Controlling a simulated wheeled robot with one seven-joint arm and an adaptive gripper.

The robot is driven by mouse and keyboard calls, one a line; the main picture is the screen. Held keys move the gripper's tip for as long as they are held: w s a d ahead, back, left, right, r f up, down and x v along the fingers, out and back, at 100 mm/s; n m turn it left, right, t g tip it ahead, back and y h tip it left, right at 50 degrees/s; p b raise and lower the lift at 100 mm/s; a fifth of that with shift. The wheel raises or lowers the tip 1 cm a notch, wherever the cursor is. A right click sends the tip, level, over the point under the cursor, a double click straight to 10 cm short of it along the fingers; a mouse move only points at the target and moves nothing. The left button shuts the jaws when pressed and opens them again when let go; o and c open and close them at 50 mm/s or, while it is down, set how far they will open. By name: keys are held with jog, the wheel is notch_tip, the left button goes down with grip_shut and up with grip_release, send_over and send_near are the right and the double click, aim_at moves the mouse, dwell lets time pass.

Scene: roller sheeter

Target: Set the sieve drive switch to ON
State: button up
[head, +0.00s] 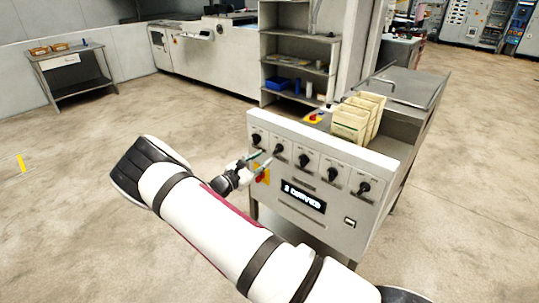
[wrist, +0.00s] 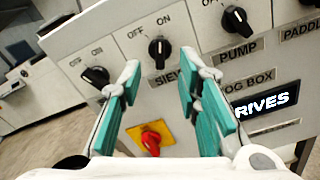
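The sieve drive switch (wrist: 160,48) is a black rotary knob with a white mark, OFF at its upper left and ON at its upper right. Its label below reads "SIEV", the rest hidden by a finger. I cannot tell surely which mark the knob points to. In the head view the sieve drive switch (head: 278,149) appears second from left on the panel. My gripper (wrist: 160,62) is open and empty, its teal-padded fingers on either side of the knob in the picture; contact is not visible. In the head view my gripper (head: 250,161) is at the panel's left end.
A knob (wrist: 97,76) lies to the left and the PUMP knob (wrist: 237,20) to the right. A red switch on a yellow plate (wrist: 151,141) is below. Cream bins (head: 352,120) stand on the machine top. Floor to the left is clear.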

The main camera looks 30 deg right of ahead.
jog(key=shift+v, duration=2.3)
jog(key=s+d+r+m+g+y, duration=0.1)
jog(key=s+r+m+g+y, duration=0.6)
jog(key=s+r+m, duration=0.6)
jog(key=s+a+r+m+t+y, duration=0.2)
jog(key=s+a+r+y, duration=0.3)
jog(key=s, duration=0.8)
jog(key=s+a+r+m+t+y, duration=0.2)
jog(key=s+a+r+t+y, duration=0.2)
jog(key=s+a+r, duration=0.5)
jog(key=s+r+y, duration=0.1)
jog(key=s+r, duration=0.1)
jog(key=s, duration=0.1)
jog(key=shift+s, duration=0.35)
